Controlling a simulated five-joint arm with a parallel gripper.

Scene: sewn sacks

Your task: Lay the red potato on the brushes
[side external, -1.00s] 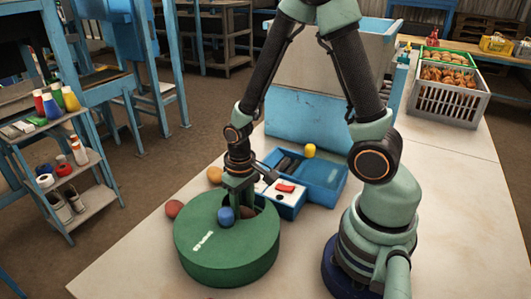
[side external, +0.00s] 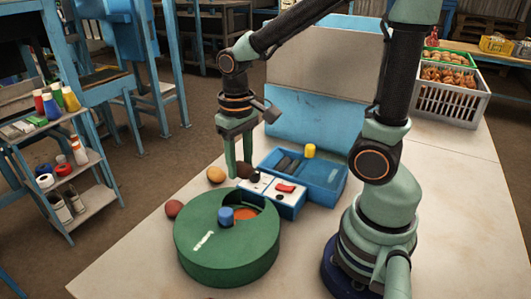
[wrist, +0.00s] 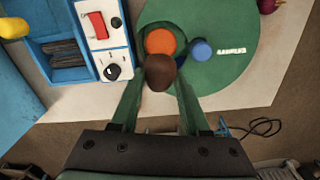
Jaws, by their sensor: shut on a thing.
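My gripper (side external: 236,172) is shut on a dark red-brown potato (wrist: 160,73), held between its fingertips above the table beside the green drum. The potato also shows at the fingertips in the side view (side external: 245,170). I cannot tell from its dark colour whether it is the red potato. Dark blocks, seemingly the brushes (side external: 288,165), lie in a compartment of the blue tray (side external: 325,186). In the wrist view these brushes (wrist: 65,50) are left of the gripper.
The green drum (side external: 225,262) has a blue knob (side external: 226,215) and an opening showing something orange (wrist: 160,41). A yellow-orange potato (side external: 216,174) lies behind it. A white-topped box with a red switch (side external: 285,188) stands between drum and tray.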

